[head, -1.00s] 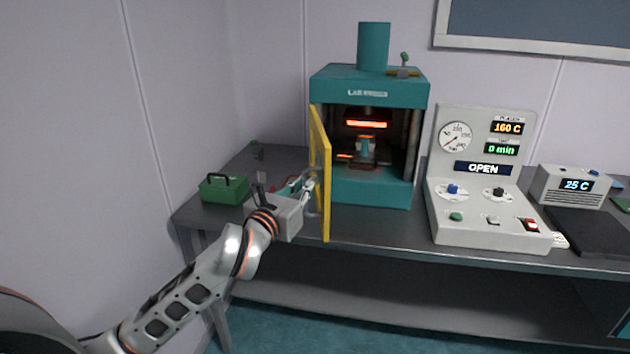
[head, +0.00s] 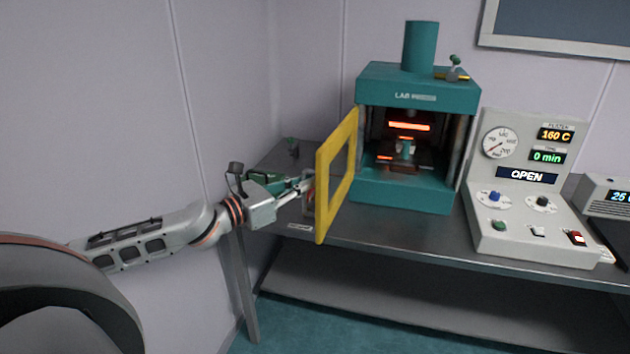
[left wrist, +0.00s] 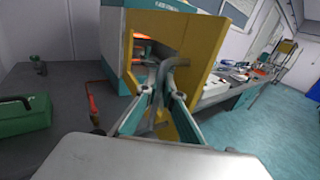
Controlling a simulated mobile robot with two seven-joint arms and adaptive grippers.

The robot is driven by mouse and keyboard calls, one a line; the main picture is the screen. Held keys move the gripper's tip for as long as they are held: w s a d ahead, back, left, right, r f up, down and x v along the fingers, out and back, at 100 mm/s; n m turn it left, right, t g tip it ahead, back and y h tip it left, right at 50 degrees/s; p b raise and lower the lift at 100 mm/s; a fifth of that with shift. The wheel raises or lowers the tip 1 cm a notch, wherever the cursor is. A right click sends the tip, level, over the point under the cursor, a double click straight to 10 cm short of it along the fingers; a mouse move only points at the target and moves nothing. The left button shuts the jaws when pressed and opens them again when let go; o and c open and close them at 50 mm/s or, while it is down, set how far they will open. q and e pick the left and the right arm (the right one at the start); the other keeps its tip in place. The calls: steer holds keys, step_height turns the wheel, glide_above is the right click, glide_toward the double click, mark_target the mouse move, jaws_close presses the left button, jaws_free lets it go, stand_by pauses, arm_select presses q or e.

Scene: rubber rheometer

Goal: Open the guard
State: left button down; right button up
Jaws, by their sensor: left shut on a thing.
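The guard (head: 322,200) is a yellow frame hinged at the left front of the teal lab press (head: 400,195). It stands swung out to the left, leaving the press front uncovered, with glowing orange platens (head: 408,127) inside. My left gripper (head: 308,186) is at the guard's outer side, shut on the guard handle. In the left wrist view, the fingers (left wrist: 160,92) close around the grey curved handle (left wrist: 169,66) in front of the yellow frame (left wrist: 203,48). The frame hides part of the press there. My right gripper is in neither view.
A control console (head: 535,205) reading OPEN and 160 C stands right of the press. A green toolbox (left wrist: 24,114) lies left of the guard, partly hidden by my arm in the head view. The wall is close on the left.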

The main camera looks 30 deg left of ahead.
arm_select(q)
steer(key=shift+a+h, duration=0.3)
steer(key=shift+a, duration=0.4)
steer(key=shift+r, duration=0.1)
steer(key=c, duration=2.2)
jaws_free()
steer(key=shift+v, duration=6)
steer(key=shift+m, duration=0.3)
